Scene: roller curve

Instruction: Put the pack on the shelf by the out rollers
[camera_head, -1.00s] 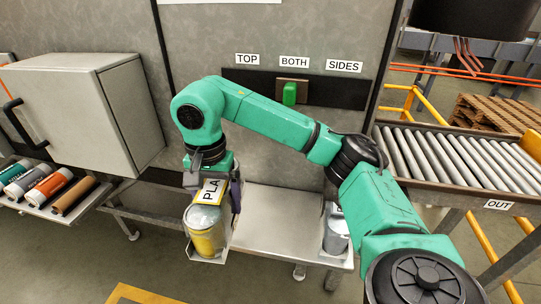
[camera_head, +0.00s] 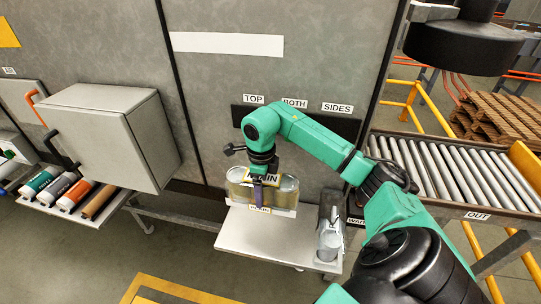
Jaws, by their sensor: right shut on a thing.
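My right gripper (camera_head: 262,190) is shut on a pack (camera_head: 288,190) of yellowish cans. The pack has a white tray-like base and a yellow-edged label, partly covered by the gripper, ending in "IN". It is upright at the back left of the light grey shelf (camera_head: 262,240), left of the out rollers (camera_head: 455,175). I cannot tell whether its base touches the shelf. A second, grey pack (camera_head: 329,240) stands at the shelf's right end, partly behind my arm. My left gripper is not in view.
The front of the shelf is clear. A sign reading "OUT" (camera_head: 478,215) is on the roller frame. A grey cabinet (camera_head: 105,135) stands at left, above a rack of coloured tubes (camera_head: 75,193). A dark round fixture (camera_head: 462,45) hangs at upper right.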

